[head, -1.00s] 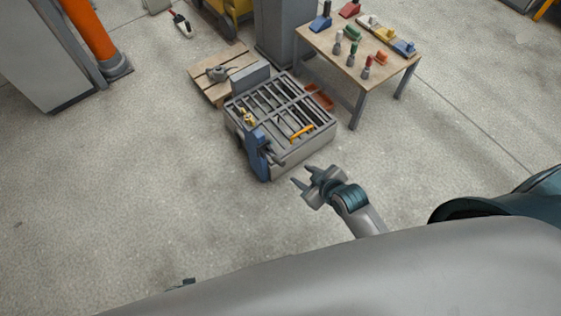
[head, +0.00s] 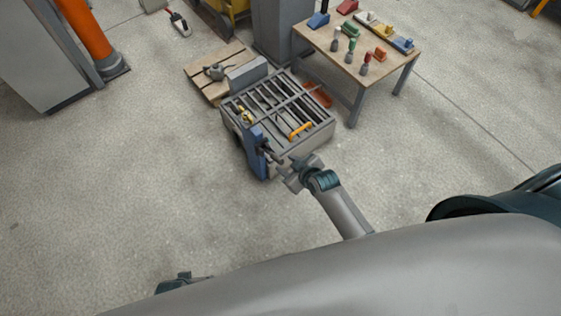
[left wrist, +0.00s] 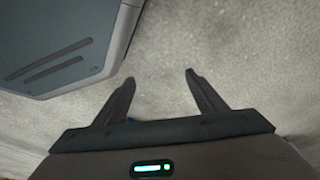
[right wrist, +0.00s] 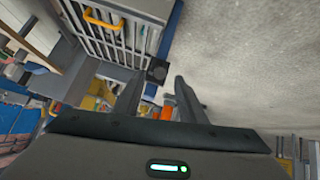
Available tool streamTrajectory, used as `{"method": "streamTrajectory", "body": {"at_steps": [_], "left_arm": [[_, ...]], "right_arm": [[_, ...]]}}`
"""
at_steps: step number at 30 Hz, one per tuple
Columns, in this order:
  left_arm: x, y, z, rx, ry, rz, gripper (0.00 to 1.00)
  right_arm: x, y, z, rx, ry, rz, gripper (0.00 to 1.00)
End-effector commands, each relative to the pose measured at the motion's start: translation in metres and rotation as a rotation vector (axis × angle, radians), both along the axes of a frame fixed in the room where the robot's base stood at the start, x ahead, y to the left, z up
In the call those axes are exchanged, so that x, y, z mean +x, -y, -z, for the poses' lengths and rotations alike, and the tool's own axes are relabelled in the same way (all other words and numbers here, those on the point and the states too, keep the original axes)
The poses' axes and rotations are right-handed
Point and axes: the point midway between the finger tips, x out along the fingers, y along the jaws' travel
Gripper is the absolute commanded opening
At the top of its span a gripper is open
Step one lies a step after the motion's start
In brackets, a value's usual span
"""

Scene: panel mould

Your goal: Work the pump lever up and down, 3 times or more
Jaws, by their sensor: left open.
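The blue pump (head: 256,152) stands upright at the near left corner of a low grey grated mould frame (head: 318,138). A short dark lever (head: 268,154) juts from it toward the right. My right gripper (head: 285,172) is just to the right of the lever end. In the right wrist view its fingers (right wrist: 156,85) are apart and empty, with a dark block-like end (right wrist: 157,70), probably the lever's, just beyond the tips. Whether they touch is unclear. My left gripper (left wrist: 160,76) is open and empty over bare floor; only a bit of it (head: 180,282) shows in the head view.
An orange handle (head: 300,130) lies on the grate. A wooden pallet (head: 204,82) is behind the frame. A table (head: 345,64) with coloured tools stands at the back right. The floor to the left and in front is clear.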

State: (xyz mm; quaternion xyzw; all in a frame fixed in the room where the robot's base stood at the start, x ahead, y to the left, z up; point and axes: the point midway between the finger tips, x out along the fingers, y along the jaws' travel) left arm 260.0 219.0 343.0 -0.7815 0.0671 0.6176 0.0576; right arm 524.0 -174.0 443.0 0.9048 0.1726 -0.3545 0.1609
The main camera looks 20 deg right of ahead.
Motion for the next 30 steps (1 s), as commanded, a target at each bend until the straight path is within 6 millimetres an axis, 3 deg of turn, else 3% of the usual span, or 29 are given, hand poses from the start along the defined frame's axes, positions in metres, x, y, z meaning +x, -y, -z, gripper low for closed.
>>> {"method": "streamTrajectory", "body": {"at_steps": [10, 25, 30], "left_arm": [[0.007, 0.002, -0.025, 0.000, 0.007, 0.001, 0.65], [0.009, 0.003, -0.034, 0.001, 0.008, 0.002, 0.65], [0.009, 0.003, -0.034, 0.000, 0.008, 0.002, 0.65]], "right_arm": [[0.034, -0.010, 0.035, 0.001, 0.000, 0.001, 0.37], [0.042, -0.012, 0.042, 0.000, 0.001, 0.001, 0.37], [0.041, -0.012, 0.042, 0.000, 0.000, 0.000, 0.00]]}}
